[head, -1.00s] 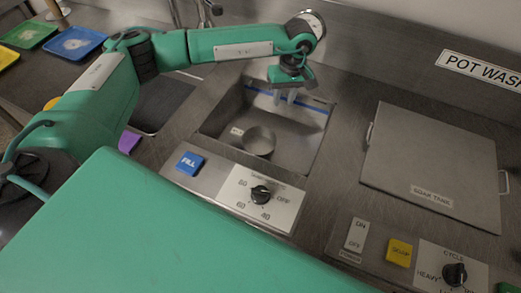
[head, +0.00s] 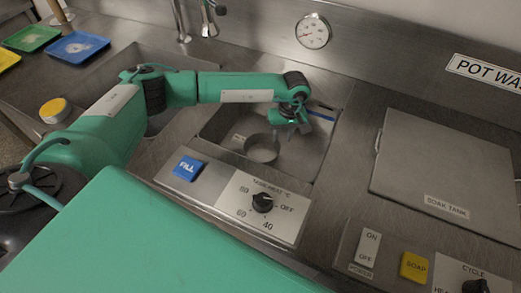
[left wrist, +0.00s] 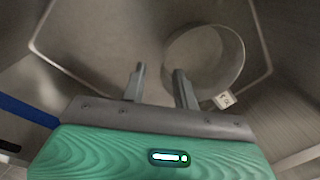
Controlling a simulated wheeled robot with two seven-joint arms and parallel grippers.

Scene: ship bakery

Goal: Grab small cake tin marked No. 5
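A round grey metal tin (head: 262,149) sits in the middle sink basin (head: 310,160). In the left wrist view the tin (left wrist: 238,58) is open-topped and lies just right of my fingers. A small white tag (left wrist: 224,100) shows at its near edge, too small to read. My left gripper (left wrist: 159,70) is open and empty. Its right finger overlaps the tin's left rim in the picture; I cannot tell whether they touch. In the head view the left gripper (head: 282,129) reaches down into the basin, right of and above the tin. My right gripper is not in view.
The basin walls surround the left gripper. A panel with a blue FILL button (head: 188,168) and a dial (head: 262,202) is in front. A closed soak tank lid (head: 450,175) lies to the right. A faucet (head: 208,20) stands behind.

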